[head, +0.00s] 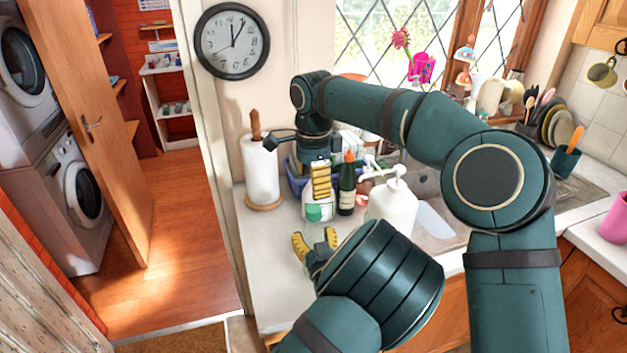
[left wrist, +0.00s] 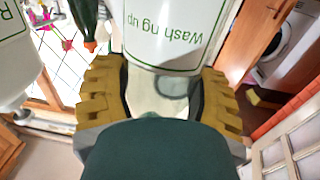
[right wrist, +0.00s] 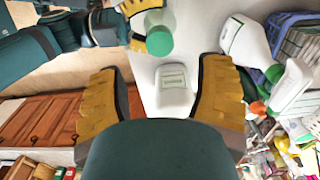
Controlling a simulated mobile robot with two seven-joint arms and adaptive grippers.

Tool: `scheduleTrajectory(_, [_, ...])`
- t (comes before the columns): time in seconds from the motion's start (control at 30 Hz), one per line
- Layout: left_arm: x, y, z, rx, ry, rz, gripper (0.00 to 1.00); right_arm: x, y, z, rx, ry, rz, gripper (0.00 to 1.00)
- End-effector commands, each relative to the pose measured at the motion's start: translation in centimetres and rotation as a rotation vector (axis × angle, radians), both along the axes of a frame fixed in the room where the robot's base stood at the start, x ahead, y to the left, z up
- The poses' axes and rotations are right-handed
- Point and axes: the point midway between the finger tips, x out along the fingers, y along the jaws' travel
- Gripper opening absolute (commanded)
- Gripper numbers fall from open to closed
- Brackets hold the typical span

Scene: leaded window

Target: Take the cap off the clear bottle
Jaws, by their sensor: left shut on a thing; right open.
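The clear bottle (left wrist: 160,98) stands between the yellow fingers of my left gripper (left wrist: 162,100), which is shut on it. Its see-through body is hard to make out. Its green cap (right wrist: 158,38) shows in the right wrist view, just beside the left fingers. In the head view the cap (head: 317,212) appears just above my left gripper (head: 315,241). My right gripper (head: 320,180) is open, fingers pointing down, above and behind the cap. In the right wrist view the gap between the right fingers (right wrist: 168,90) is empty, with the cap above it in the picture.
A white washing-up bottle (left wrist: 168,30) stands close behind the clear bottle. A dark bottle (head: 347,190) with an orange tip and a white pump bottle (head: 393,207) stand to the right. A paper-towel holder (head: 261,175) is to the left. The front-left counter (head: 275,290) is clear.

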Motion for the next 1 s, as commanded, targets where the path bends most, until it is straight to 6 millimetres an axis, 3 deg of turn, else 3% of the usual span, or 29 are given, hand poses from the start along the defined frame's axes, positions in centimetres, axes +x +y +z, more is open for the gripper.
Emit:
scheduleTrajectory(0.17, [0.0, 0.0, 0.0, 0.000, 0.000, 0.000, 0.00, 0.0, 0.0, -1.0, -0.001, 0.002, -0.030, 0.67])
scheduleTrajectory(0.6, [0.0, 0.0, 0.0, 0.000, 0.000, 0.000, 0.00, 0.0, 0.0, -6.9, -0.001, 0.002, -0.028, 0.67])
scheduleTrajectory(1.0, [0.0, 0.0, 0.0, 0.000, 0.000, 0.000, 0.00, 0.0, 0.0, -8.0, 0.000, 0.000, -0.026, 0.67])
